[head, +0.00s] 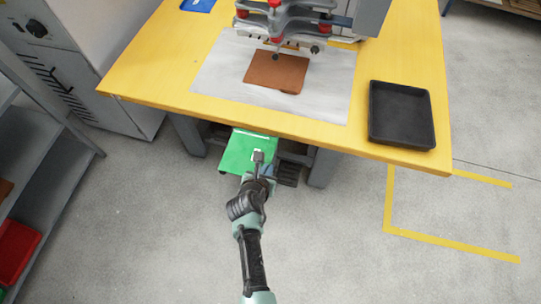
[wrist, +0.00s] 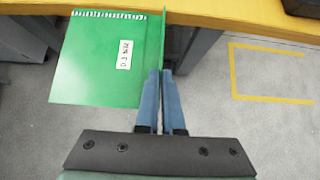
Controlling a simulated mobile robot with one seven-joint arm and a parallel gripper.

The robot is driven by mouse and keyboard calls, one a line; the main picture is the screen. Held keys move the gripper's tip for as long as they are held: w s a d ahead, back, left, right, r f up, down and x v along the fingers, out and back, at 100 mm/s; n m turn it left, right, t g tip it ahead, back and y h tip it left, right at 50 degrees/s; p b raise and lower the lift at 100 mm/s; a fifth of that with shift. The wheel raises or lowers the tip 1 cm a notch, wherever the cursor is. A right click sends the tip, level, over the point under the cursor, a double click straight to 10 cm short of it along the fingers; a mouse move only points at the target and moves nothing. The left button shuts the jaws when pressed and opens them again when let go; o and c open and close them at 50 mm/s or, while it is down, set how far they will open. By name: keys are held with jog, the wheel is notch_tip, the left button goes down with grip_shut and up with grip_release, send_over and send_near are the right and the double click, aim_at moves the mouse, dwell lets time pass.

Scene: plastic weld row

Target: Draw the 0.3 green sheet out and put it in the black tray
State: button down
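The green sheet (head: 237,158) hangs in front of the table's front edge in the head view. In the wrist view the green sheet (wrist: 85,65) shows a white label that seems to read 0.3, a row of white marks along its top, and a raised strip at its right edge. My gripper (wrist: 162,73) has its fingers closed on that right edge; it also shows in the head view (head: 258,156). The black tray (head: 402,113) lies empty on the table's right part; a corner of the black tray (wrist: 302,7) shows in the wrist view.
The yellow table (head: 180,75) carries a pale mat (head: 215,85) with a brown sheet (head: 276,72) under a grey and red press (head: 290,18). Bare tabletop lies between mat and tray. A grey shelf with a red bin (head: 15,250) stands at left. Floor at right is clear.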

jog(key=shift+s+a+p, duration=0.2)
jog(key=shift+s+a, duration=0.1)
jog(key=shift+s, duration=0.5)
jog(key=shift+s+a+p, duration=0.25)
jog(key=shift+s, duration=0.6)
jog(key=shift+s+a+p, duration=0.2)
jog(key=shift+s+a, duration=0.1)
jog(key=shift+s, duration=0.5)
